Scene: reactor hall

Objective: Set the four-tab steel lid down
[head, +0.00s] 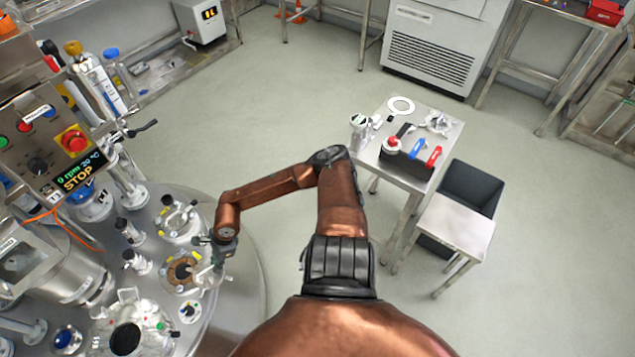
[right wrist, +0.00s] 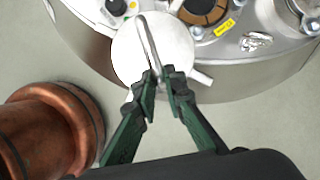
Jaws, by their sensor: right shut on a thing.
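The steel lid (right wrist: 130,55) is a pale round disc with a raised bar handle, seen in the right wrist view. One tab sticks out at its right edge; I cannot make out all four. My right gripper (right wrist: 163,78) is shut on the lid's handle. In the head view this gripper (head: 214,262) is over the right edge of the round steel vessel top (head: 236,290), just right of a brown-filled round port (head: 181,272). The lid overlaps the vessel's rim in the wrist view and appears held above it. My left gripper is out of view.
Several ports and fittings (head: 182,218) crowd the vessel top. A control panel (head: 45,140) with a red stop button stands at the left. A small steel table (head: 455,135) at the right holds a white ring (head: 400,106) and tools. A dark bin (head: 472,187) stands beside it. The floor between is clear.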

